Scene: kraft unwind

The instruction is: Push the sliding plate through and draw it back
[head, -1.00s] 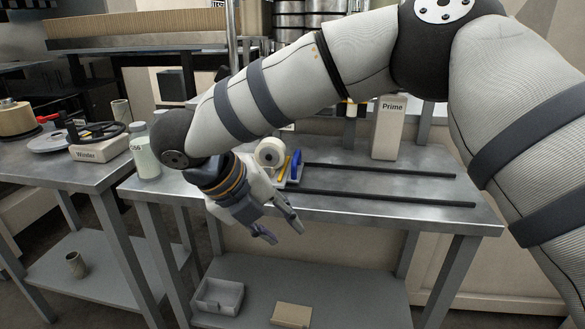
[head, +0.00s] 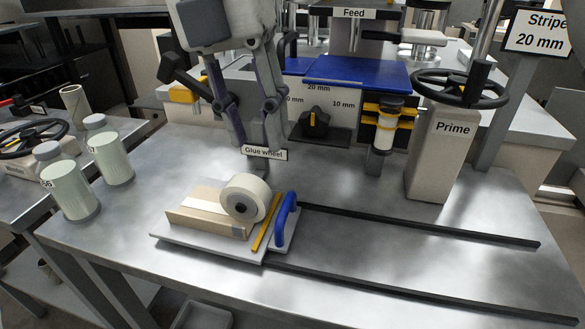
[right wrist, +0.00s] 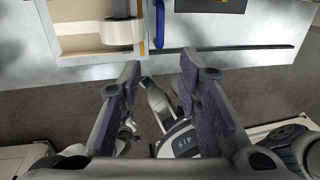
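The sliding plate (head: 208,246) is a pale flat plate at the left end of two dark rails (head: 420,229) in the head view. It bears a cardboard block, a cream tape roll (head: 243,200) and a yellow strip (head: 264,233). The handle (right wrist: 159,24) and roll also show at the top of the right wrist view. My right gripper (head: 252,142) is open and empty, apart from the plate and handle. In the right wrist view its spread fingers (right wrist: 160,88) have floor behind them. My left gripper is not in view.
Two pale green jars (head: 110,160) stand at the left of the metal table. Behind the plate are a "Glue wheel" label (head: 264,153), a black knob (head: 315,122) and a blue feed bed. The "Prime" post (head: 440,150) with a handwheel stands right. The tabletop around the rails is clear.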

